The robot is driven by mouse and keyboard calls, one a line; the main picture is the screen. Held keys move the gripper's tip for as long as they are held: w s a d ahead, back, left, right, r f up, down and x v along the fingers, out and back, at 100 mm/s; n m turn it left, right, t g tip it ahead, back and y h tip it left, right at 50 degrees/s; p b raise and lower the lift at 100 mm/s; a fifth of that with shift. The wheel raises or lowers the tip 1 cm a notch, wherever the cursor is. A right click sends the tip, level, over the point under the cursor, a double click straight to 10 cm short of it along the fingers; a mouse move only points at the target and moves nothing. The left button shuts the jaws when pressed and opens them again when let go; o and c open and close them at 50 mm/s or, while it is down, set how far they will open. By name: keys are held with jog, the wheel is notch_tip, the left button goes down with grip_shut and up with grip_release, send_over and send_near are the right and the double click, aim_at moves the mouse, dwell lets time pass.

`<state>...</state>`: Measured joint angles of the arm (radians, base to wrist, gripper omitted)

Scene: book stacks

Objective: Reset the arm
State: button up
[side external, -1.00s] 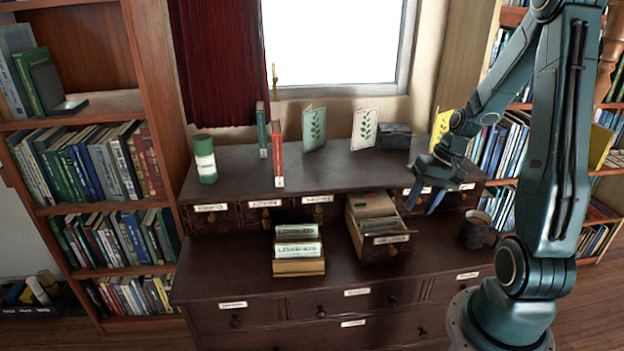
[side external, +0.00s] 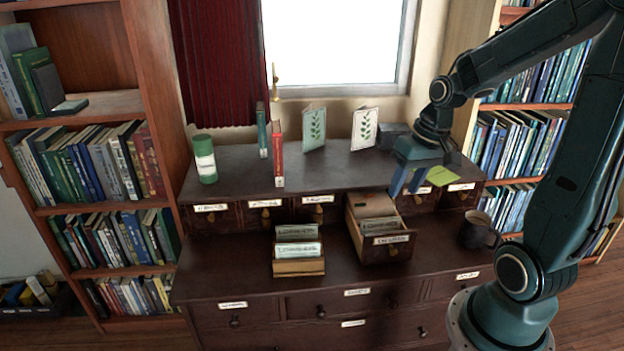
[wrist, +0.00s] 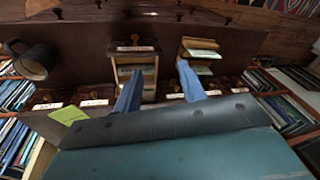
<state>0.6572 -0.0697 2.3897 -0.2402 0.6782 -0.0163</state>
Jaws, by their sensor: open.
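My gripper (side external: 407,184) is open and empty, its blue fingers pointing down over the front edge of the upper shelf of the dark wooden desk (side external: 450,240). It hangs just above and right of the pulled-out card drawer (side external: 388,248).
A dark mug (side external: 479,232) stands at the right. A green canister (side external: 205,160), a teal book (side external: 262,135), a red book (side external: 278,155) and plant cards (side external: 314,128) stand on the upper shelf. A yellow-green paper (side external: 440,176) is beside my gripper. Bookcases flank the desk.

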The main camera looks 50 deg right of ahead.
jog(key=s+a+r+n+t, duration=0.3)
jog(key=s+a+r+n, duration=0.2)
jog(key=a+r, duration=0.5)
jog(key=s+a, duration=0.2)
jog(key=shift+a+h, duration=0.4)
